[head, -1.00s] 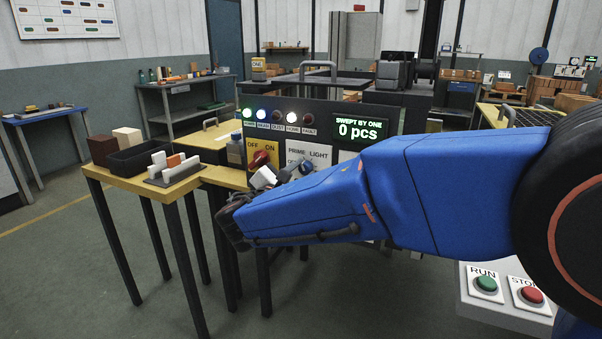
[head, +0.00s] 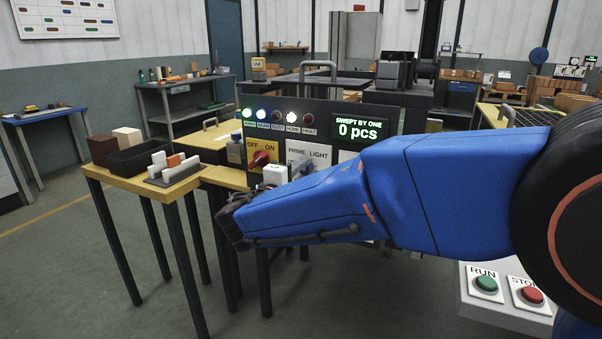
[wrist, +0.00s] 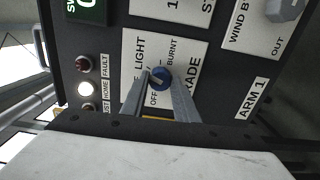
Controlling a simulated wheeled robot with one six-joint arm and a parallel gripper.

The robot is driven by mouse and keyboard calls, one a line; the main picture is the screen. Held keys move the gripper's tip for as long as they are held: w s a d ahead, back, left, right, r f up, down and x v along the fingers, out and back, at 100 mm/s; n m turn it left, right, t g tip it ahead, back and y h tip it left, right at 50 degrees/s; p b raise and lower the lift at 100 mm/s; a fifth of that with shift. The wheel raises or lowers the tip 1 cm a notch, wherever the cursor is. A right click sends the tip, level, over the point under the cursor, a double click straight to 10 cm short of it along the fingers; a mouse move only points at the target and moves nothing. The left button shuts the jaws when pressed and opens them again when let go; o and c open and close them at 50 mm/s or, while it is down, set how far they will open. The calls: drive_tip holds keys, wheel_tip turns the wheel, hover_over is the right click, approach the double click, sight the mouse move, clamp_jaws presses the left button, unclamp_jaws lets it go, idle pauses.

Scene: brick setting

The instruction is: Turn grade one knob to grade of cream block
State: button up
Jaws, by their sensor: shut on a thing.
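The grade knob (wrist: 161,77) is a round blue knob on a white plate lettered OFF, LIGHT, BURNT and partly covered GRADE; PRIME LIGHT shows in the head view. My gripper (wrist: 159,86) is shut on this knob, one grey finger along each side. I cannot tell exactly which label its pointer faces. In the head view my gripper (head: 304,166) is at the panel, partly hidden by my blue forearm. A cream block (head: 127,137) stands beside a brown block on the yellow table at left. Smaller white, orange and cream pieces stand in a dark holder (head: 172,178).
The dark panel (head: 340,104) carries indicator lamps, a display reading 0 pcs and a red OFF/ON switch (head: 261,158) just left of my gripper. In the wrist view a grey WIND B knob (wrist: 286,10) is at upper right. RUN (head: 487,283) and STOP (head: 532,295) buttons are at lower right.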

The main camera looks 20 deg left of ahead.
drive_tip(key=shift+f+m, duration=0.1)
drive_tip(key=shift+m, duration=0.4)
drive_tip(key=o, duration=1.1)
drive_tip(key=shift+c, duration=0.2)
drive_tip(key=s+a, duration=0.1)
drive_tip(key=s, duration=1.6)
drive_tip(key=shift+s+a, duration=0.15)
drive_tip(key=shift+s, duration=0.1)
